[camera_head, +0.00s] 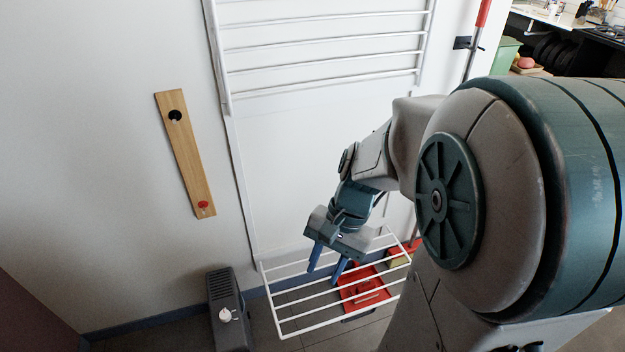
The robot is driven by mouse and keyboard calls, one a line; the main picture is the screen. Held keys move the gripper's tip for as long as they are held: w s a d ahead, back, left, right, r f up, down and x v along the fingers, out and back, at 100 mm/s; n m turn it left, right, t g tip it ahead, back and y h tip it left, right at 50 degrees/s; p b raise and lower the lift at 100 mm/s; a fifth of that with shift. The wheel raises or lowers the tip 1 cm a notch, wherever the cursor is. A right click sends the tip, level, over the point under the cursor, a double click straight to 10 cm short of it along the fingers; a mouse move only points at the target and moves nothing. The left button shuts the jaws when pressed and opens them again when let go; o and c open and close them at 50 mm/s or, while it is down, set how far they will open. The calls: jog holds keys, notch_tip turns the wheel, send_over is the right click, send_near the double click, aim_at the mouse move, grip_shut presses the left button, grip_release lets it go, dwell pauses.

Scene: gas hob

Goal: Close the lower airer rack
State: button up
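The lower airer rack (303,330) is a white frame with several thin bars. It is folded out from the wall, low in the middle of the head view. My gripper (326,274) points down over the rack, with its two blue fingers apart and nothing between them. The fingertips overlap the rack's bars in the picture; I cannot tell whether they touch. The upper airer rack (325,55) lies up flat near the wall above. My arm hides part of the rack's right side.
A wooden strip with hooks (185,155) hangs on the wall to the left. A dark grey heater-like box (226,308) stands on the floor left of the rack. A red object (364,284) lies on the floor beneath the rack. A green bin (506,54) is at the upper right.

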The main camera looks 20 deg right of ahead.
jog(key=w+d+f+m+t+y+b, duration=0.3)
jog(key=w+f+m+y, duration=0.3)
jog(key=m, duration=0.4)
jog(key=w+d+f+m+t+y+b, duration=0.25)
jog(key=f+m+y, duration=0.25)
jog(key=f+m, duration=0.3)
jog(key=w+d+f+m+t+h+b, duration=0.2)
jog(key=d+f+m+t+h+b, duration=0.1)
jog(key=d+f+m+t, duration=0.65)
jog(key=w+d+f+m+t+h+b, duration=0.25)
jog(key=d+f+m+t, duration=0.35)
jog(key=m, duration=0.6)
jog(key=r+b+x, duration=0.1)
jog(key=b+x, duration=0.2)
jog(key=x, duration=1)
jog(key=shift+d+g+h, duration=0.35)
jog(key=shift+g+h, duration=0.05)
jog(key=shift+h, duration=0.05)
jog(key=shift+r, duration=0.1)
grip_shut()
